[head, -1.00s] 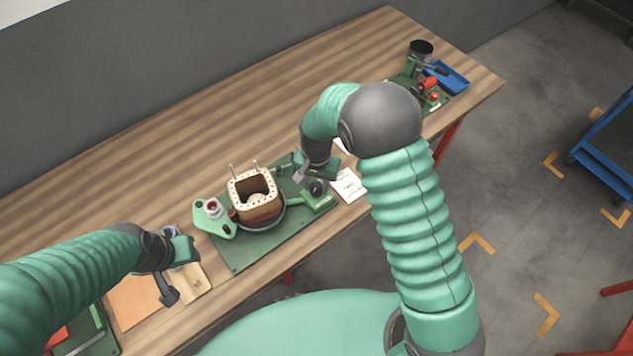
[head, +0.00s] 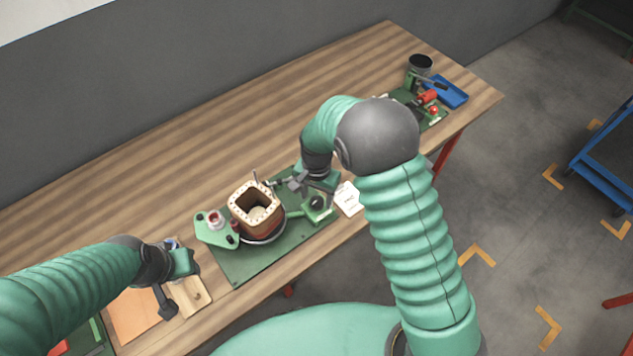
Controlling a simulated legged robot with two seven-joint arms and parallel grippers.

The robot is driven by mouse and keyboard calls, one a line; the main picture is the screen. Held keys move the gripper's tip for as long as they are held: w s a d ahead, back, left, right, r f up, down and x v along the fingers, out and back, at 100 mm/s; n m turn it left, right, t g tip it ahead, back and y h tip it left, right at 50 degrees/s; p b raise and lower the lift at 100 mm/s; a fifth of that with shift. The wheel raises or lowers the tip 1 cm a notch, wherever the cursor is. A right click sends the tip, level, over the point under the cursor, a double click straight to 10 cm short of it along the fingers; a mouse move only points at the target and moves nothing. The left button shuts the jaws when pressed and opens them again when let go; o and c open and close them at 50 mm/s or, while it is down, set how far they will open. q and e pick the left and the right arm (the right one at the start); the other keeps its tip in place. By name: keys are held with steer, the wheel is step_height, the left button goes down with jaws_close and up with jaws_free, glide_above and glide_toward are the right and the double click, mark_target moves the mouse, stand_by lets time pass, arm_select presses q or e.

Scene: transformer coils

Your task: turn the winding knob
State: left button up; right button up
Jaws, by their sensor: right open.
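The winding machine stands on a green base plate (head: 235,268) on the table. It carries a square coil former (head: 254,208) with a copper-brown winding and a green end bracket (head: 214,228) at its left. A dark round knob (head: 317,203) sits on a green block at the right of the plate. My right gripper (head: 298,184) is open just above and left of this knob, beside the coil former; whether it touches anything is unclear. My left gripper (head: 168,302) is over a wooden board at the left; its fingers' opening is hard to make out.
A white card (head: 348,199) lies right of the plate. A wooden board (head: 190,292) and an orange sheet (head: 132,314) lie at the left. A blue tray (head: 449,91) and a dark pot (head: 420,65) stand at the far right. The table's back is clear.

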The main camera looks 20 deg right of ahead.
mark_target(317, 200)
step_height(317, 200, up, 16)
steer(key=shift+f+b, duration=0.2)
steer(key=shift+b, duration=0.1)
